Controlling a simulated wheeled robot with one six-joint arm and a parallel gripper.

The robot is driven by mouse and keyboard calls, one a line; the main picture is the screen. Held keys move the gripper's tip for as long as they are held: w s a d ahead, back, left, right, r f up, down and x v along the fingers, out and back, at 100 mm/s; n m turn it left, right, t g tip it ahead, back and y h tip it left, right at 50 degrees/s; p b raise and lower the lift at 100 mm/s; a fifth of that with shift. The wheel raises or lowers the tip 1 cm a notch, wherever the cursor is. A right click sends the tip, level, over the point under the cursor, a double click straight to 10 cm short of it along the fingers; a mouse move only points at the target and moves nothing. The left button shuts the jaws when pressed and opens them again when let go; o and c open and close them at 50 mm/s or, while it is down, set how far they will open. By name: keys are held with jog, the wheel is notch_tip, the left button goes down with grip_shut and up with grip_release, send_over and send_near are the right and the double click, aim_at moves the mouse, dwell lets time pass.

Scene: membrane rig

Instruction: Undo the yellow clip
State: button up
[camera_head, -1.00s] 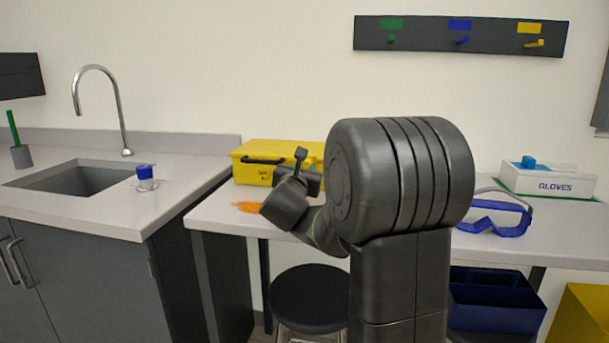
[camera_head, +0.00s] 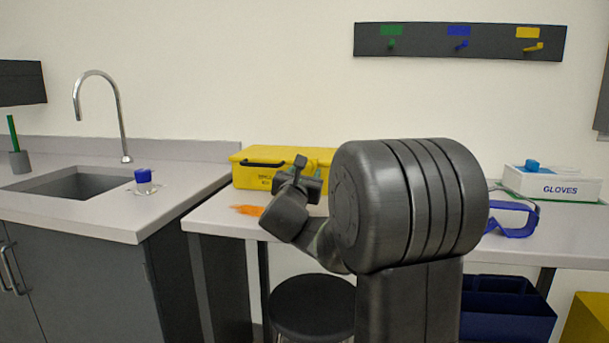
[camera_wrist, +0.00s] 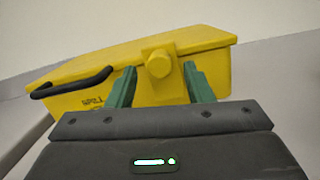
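The yellow clip (camera_wrist: 158,64) is a block with a round knob on the front of the yellow spill kit box (camera_head: 245,170). The box also shows in the wrist view (camera_wrist: 75,78), with its lid down. My gripper (camera_wrist: 160,70) is open, with one green finger to the left of the clip's knob and one to the right. Gaps show on both sides of the knob; how deep the fingers reach is unclear. In the head view my gripper (camera_head: 301,172) is in front of the box, and my arm hides the clip and the box's right part.
A black handle (camera_wrist: 72,84) sits on the box front, left of the clip. An orange patch (camera_head: 247,210) lies on the bench by the box. Blue goggles (camera_head: 513,220) and a glove box (camera_head: 552,184) are at right. A stool (camera_head: 312,303) stands below.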

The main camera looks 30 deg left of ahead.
jog(key=p+v, duration=0.1)
jog(key=v, duration=1.3)
jog(key=shift+a, duration=0.1)
jog(key=b+x, duration=0.1)
jog(key=x, duration=1.2)
jog(key=shift+w, duration=0.4)
jog(key=shift+w+r+p, duration=0.25)
jog(key=shift+p, duration=0.3)
jog(key=shift+s+p, duration=0.1)
jog(key=shift+p, duration=0.25)
jog(key=shift+f, duration=0.2)
jog(key=shift+f+b, duration=0.1)
jog(key=shift+b, duration=0.25)
